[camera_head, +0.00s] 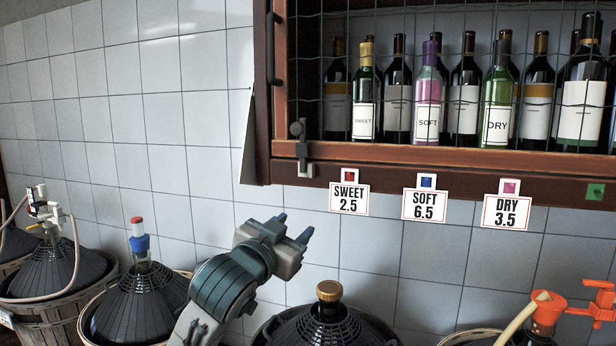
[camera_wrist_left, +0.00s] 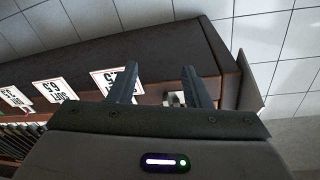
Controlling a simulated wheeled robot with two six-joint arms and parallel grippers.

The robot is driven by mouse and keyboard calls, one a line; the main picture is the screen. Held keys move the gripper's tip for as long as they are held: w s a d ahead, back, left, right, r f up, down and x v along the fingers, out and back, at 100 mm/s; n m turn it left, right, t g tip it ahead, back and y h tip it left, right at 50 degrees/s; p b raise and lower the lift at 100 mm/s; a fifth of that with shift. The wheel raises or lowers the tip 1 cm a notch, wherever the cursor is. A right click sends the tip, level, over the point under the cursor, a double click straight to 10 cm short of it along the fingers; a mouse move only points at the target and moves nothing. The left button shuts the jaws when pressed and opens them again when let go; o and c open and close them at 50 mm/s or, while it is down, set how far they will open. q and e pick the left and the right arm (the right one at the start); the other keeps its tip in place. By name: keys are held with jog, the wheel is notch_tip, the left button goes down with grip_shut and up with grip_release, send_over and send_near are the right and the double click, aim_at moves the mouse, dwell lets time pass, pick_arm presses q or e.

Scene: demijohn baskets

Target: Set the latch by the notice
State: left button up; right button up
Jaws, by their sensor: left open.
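A grey metal latch (camera_head: 303,152) with a round knob above it sits at the lower left corner of a reddish-brown wooden cabinet (camera_head: 440,156). Just right of it hang white notices reading SWEET 2.5 (camera_head: 349,198), SOFT 6.5 (camera_head: 425,206) and DRY 3.5 (camera_head: 506,212). My left gripper (camera_head: 292,227) is open and empty, below the latch and apart from it. In the left wrist view its two fingers (camera_wrist_left: 159,76) point at the cabinet's underside edge, with a small metal part (camera_wrist_left: 174,98), probably the latch, partly hidden between them. My right gripper is not in view.
Wine bottles stand behind wire mesh in the cabinet, including SWEET (camera_head: 364,105), SOFT (camera_head: 427,110) and DRY (camera_head: 497,110). Demijohns in baskets (camera_head: 142,300) line the floor below; one gold-capped demijohn (camera_head: 329,325) is near my left arm. The tiled wall (camera_head: 200,130) left of the cabinet is clear.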

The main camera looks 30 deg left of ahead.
aim_at(295, 132)
pick_arm(q)
jog(key=s+r+t, duration=0.2)
jog(key=r, duration=0.5)
jog(key=s+r+t, duration=0.2)
jog(key=s+r, duration=0.1)
jog(key=r, duration=0.5)
jog(key=p+x, duration=0.2)
jog(key=x, duration=0.2)
jog(key=p+x, duration=0.2)
jog(key=x, duration=0.3)
jog(key=shift+w+f+p, duration=0.1)
jog(key=shift+w+p, duration=0.2)
jog(key=shift+w, duration=0.05)
jog(key=shift+w+a, duration=0.15)
jog(key=shift+w, duration=0.55)
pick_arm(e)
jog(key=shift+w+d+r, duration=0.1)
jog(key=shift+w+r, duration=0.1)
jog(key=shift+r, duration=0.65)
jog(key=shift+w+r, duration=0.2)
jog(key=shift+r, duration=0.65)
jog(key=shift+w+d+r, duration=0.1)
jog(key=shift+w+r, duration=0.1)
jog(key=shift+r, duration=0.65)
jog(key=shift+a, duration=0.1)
